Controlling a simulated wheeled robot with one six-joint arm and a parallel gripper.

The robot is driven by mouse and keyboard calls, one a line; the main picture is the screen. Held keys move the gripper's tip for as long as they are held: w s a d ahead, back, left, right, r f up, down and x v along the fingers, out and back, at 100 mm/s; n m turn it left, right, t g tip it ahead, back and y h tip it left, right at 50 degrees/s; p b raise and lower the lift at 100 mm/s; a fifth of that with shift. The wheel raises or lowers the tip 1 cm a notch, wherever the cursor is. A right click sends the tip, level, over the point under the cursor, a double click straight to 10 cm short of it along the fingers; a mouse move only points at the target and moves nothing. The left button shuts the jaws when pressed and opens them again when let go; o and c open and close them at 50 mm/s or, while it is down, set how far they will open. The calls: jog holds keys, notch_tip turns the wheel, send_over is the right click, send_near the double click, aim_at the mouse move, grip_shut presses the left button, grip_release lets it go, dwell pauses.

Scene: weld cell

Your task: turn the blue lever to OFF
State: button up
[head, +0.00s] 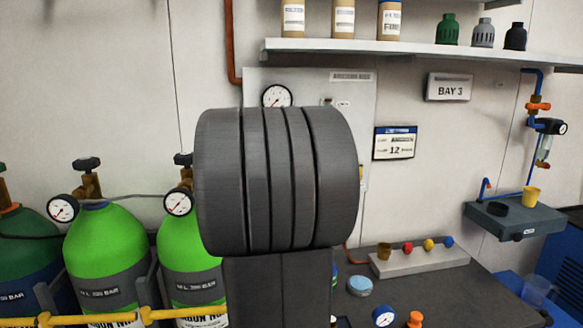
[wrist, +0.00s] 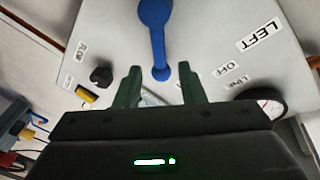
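The blue lever (wrist: 157,45) shows in the wrist view on a pale grey panel (wrist: 215,30). Its round hub is at the top edge and its arm points down the picture towards my gripper. My gripper (wrist: 160,70) is open, with two dark green fingers spread apart. The lever's tip appears between the fingertips, with a gap on each side; I cannot tell its depth. An OFF label (wrist: 231,68) and a LEFT label (wrist: 258,35) are to the right of the lever. In the head view my arm hides the lever and much of the panel (head: 362,95).
A black knob (wrist: 101,76) and a gauge (wrist: 268,104) flank my fingers on the panel. In the head view, green gas cylinders (head: 105,245) stand left. A dark bench (head: 440,295) with a grey block of coloured knobs (head: 420,262) is right. A shelf (head: 420,48) hangs above.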

jog(key=w, duration=0.3)
jog(key=shift+d, duration=0.2)
grip_shut()
